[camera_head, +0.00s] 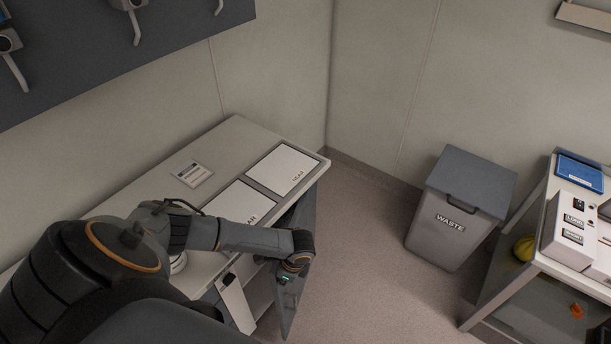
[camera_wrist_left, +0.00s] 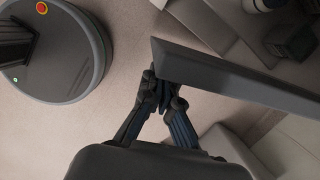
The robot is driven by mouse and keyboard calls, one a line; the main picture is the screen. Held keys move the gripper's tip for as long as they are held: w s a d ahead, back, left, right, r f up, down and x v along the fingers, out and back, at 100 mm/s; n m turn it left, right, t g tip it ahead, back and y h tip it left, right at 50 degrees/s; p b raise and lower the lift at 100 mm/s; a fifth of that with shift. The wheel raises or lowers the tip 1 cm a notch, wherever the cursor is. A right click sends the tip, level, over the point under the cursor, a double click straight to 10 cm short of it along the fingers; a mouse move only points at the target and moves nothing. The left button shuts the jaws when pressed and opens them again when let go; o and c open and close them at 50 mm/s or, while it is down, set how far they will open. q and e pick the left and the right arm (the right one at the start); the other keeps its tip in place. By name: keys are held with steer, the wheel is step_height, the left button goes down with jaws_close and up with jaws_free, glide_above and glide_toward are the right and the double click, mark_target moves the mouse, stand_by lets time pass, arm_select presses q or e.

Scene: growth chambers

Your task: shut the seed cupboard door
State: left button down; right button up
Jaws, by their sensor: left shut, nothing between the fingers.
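The seed cupboard door (camera_head: 306,212) is a dark grey panel standing open below the front edge of the white bench. My left arm reaches over the bench, and its gripper (camera_head: 288,282) points down beside the door, covering part of it. In the left wrist view the door (camera_wrist_left: 235,80) is a dark bar running from the middle to the right edge. The left gripper (camera_wrist_left: 163,95) is shut and empty, its fingertips at the near end of the door. I cannot tell whether they touch it.
A grey waste bin (camera_head: 457,220) stands right of clear floor (camera_head: 375,250). A shelved table (camera_head: 548,262) with boxes is at far right.

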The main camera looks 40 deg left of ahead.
arm_select(q)
steer(key=s+a+m, duration=0.2)
steer(key=a+m, duration=0.1)
steer(key=a, duration=0.7)
steer(key=shift+s+f+t, duration=0.15)
steer(key=shift+s+t, duration=0.1)
steer(key=shift+t, duration=0.05)
arm_select(e)
steer(key=shift+w+a+r, duration=0.35)
steer(key=shift+w+r, duration=0.05)
steer(key=shift+w, duration=0.1)
steer(key=shift+d, duration=0.15)
